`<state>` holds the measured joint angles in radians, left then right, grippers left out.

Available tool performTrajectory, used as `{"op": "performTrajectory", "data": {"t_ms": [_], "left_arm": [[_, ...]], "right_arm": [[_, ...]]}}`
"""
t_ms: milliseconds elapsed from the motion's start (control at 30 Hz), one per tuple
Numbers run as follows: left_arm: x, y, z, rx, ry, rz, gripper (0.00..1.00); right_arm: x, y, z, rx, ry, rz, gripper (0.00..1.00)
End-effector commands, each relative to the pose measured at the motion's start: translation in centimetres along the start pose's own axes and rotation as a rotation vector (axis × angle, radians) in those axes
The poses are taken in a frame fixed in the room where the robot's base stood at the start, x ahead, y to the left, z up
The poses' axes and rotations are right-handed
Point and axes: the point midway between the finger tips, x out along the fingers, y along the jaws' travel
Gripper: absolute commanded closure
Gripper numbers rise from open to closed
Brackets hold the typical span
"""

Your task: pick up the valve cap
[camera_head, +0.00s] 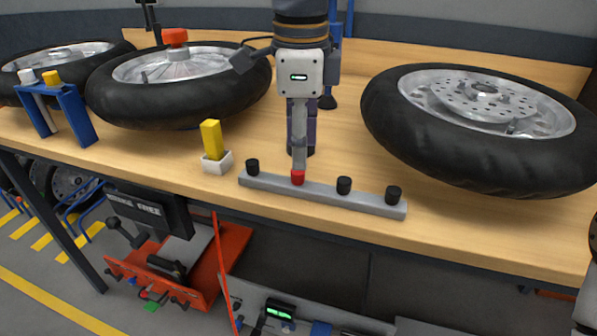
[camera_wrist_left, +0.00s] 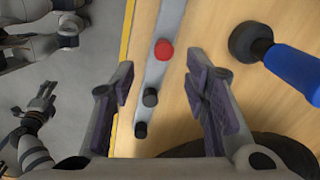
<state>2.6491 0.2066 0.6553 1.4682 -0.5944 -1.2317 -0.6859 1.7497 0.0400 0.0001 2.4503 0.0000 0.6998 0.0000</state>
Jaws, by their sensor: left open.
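A red valve cap (camera_head: 298,178) sits on a grey bar (camera_head: 325,195) near the table's front edge, in a row with black caps (camera_head: 344,185). Which one is meant by the task I cannot tell. My left gripper (camera_head: 300,160) points straight down just above the bar, its front finger appearing close to the red cap. In the left wrist view its fingers (camera_wrist_left: 160,80) are open and apart, with nothing held; the red cap (camera_wrist_left: 163,50) shows between and slightly beyond them. A small gripper, probably my right one (camera_wrist_left: 41,100), shows at the left there; its jaw state is unclear.
A yellow block in a white holder (camera_head: 213,147) stands left of the bar. Wheels with tyres lie at the left (camera_head: 175,85) and right (camera_head: 480,125). A blue-handled thing with a black foot (camera_wrist_left: 250,42) stands close behind the gripper.

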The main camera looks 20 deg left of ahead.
Motion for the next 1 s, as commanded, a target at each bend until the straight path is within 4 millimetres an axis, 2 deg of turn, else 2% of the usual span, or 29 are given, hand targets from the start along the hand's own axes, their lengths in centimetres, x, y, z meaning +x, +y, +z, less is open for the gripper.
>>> {"op": "performTrajectory", "data": {"t_ms": [100,267,467,600,667,1000], "left_arm": [[2.5,-0.3,0.6,-0.001,0.0,0.006,0.58],[4.4,-0.3,0.5,0.0,0.0,0.001,0.58],[4.5,-0.4,0.5,0.0,0.0,0.0,0.58],[4.5,-0.4,0.5,0.0,0.0,0.0,0.83],[4.5,-0.4,0.5,0.0,0.0,0.0,0.91],[4.4,-0.4,0.5,0.0,0.001,0.0,0.92]], "right_arm": [[-0.1,0.0,-0.1,0.0,0.004,0.0,0.49],[-0.1,0.0,-0.1,0.0,0.005,0.0,0.49],[-0.1,0.0,-0.1,0.0,0.005,0.0,0.49],[-0.1,0.0,-0.1,0.0,0.005,0.0,0.49],[-0.1,0.0,-0.1,0.0,0.005,0.0,0.49],[-0.1,0.0,-0.1,0.0,0.005,0.0,0.49]]}}
